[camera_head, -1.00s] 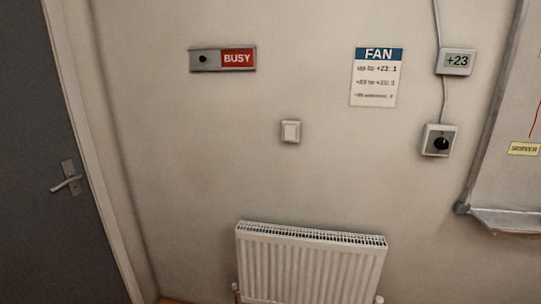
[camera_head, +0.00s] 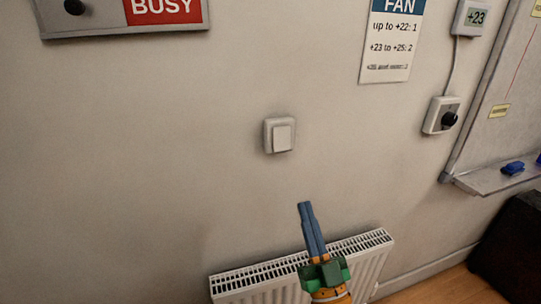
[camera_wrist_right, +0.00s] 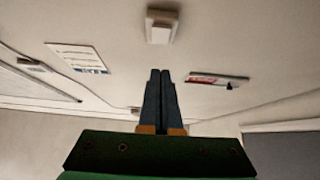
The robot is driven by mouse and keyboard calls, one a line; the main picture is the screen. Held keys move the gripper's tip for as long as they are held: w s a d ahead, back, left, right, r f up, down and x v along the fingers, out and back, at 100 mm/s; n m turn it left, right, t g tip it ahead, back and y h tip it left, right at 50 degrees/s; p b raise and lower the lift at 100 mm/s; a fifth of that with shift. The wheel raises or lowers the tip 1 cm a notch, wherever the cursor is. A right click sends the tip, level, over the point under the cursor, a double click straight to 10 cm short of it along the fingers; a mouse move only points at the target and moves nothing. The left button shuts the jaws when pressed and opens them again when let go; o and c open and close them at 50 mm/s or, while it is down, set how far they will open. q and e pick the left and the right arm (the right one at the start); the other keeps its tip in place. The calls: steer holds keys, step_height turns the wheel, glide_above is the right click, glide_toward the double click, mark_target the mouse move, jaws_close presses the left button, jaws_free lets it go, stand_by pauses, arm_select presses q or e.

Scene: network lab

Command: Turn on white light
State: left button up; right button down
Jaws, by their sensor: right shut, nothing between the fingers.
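A white square light switch (camera_head: 279,135) with a single rocker is mounted on the beige wall, near the middle of the head view. It also shows at the top of the right wrist view (camera_wrist_right: 161,26). My right gripper (camera_head: 305,206) comes up from the bottom of the head view, its blue fingers shut and empty. Its fingertips are below and slightly right of the switch in the picture, apart from it. In the right wrist view the closed fingers (camera_wrist_right: 160,72) point toward the switch, with a gap between. My left gripper is not in view.
A white radiator (camera_head: 235,285) stands below the switch, behind my right gripper. A BUSY sign (camera_head: 120,16), a FAN notice (camera_head: 392,40), a +23 display (camera_head: 474,17) and a black-knobbed dial (camera_head: 441,116) are on the wall. A whiteboard tray (camera_head: 490,180) juts out at right. The wall around the switch is clear.

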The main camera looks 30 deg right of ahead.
steer(key=p, duration=0.5)
glide_toward(282, 143)
step_height(282, 143, up, 4)
steer(key=w, duration=0.1)
steer(key=w+d, duration=0.1)
steer(key=w, duration=0.1)
steer(key=shift+w+f, duration=0.15)
steer(key=shift+w, duration=0.2)
steer(key=shift+w+f, duration=0.1)
steer(key=shift+w, duration=0.35)
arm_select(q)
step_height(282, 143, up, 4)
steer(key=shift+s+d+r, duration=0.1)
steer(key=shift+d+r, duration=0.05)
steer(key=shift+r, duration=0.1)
arm_select(e)
steer(key=shift+s, duration=0.1)
